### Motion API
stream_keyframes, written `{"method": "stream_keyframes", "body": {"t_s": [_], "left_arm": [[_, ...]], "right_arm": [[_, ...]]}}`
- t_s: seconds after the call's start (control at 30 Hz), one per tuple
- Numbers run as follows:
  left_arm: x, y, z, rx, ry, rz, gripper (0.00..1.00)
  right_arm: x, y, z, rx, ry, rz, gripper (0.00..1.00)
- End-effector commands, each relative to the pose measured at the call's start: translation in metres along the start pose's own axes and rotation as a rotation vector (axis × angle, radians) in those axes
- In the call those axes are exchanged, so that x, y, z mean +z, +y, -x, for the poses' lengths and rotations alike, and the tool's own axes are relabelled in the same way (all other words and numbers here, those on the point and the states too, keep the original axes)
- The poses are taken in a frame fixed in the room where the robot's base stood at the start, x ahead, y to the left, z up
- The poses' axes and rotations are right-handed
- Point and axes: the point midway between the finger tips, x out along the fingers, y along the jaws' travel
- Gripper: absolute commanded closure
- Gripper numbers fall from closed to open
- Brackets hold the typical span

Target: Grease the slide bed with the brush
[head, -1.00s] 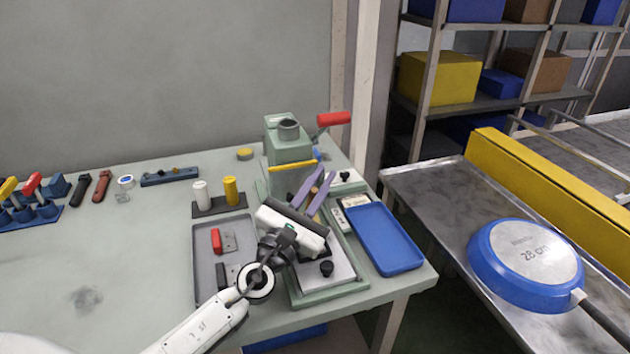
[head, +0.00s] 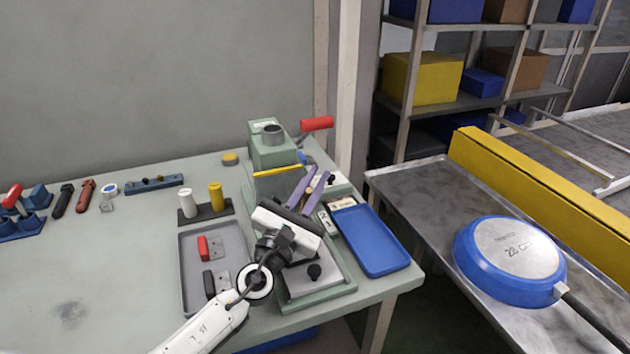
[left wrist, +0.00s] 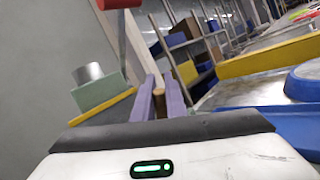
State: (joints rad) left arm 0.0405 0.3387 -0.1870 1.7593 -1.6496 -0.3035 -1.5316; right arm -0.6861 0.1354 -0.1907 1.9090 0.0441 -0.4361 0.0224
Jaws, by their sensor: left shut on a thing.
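The green machine (head: 270,151) stands on the table, with a red-handled lever (head: 317,123) at its back. My left gripper (head: 318,174) reaches over the machine's front bed with its purple fingers pointing away. The fingers are closed on a thin tan handle, which looks like the brush (head: 308,192). It also shows between the fingers in the left wrist view (left wrist: 160,103). The brush's bristles are hidden, so I cannot tell whether they touch the bed. My right gripper is out of view.
A blue tray (head: 378,262) lies right of the machine. A grey tray (head: 190,296) with red and black pieces lies left. White and yellow bottles (head: 215,197) stand behind it.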

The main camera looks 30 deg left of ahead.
Motion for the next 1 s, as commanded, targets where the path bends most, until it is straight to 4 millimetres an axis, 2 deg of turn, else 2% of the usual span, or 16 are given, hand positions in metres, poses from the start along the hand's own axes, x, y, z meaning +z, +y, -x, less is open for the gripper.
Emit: {"method": "stream_keyframes", "body": {"t_s": [0.17, 0.57, 1.0], "left_arm": [[0.008, 0.003, -0.002, 0.000, -0.001, 0.000, 1.00], [0.008, 0.002, -0.002, 0.000, -0.001, 0.000, 1.00], [0.016, -0.011, 0.011, -0.001, -0.001, -0.001, 1.00]], "right_arm": [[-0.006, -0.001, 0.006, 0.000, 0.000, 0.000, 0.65], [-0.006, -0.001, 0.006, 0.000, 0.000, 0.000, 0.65], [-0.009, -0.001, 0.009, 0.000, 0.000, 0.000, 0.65]]}}
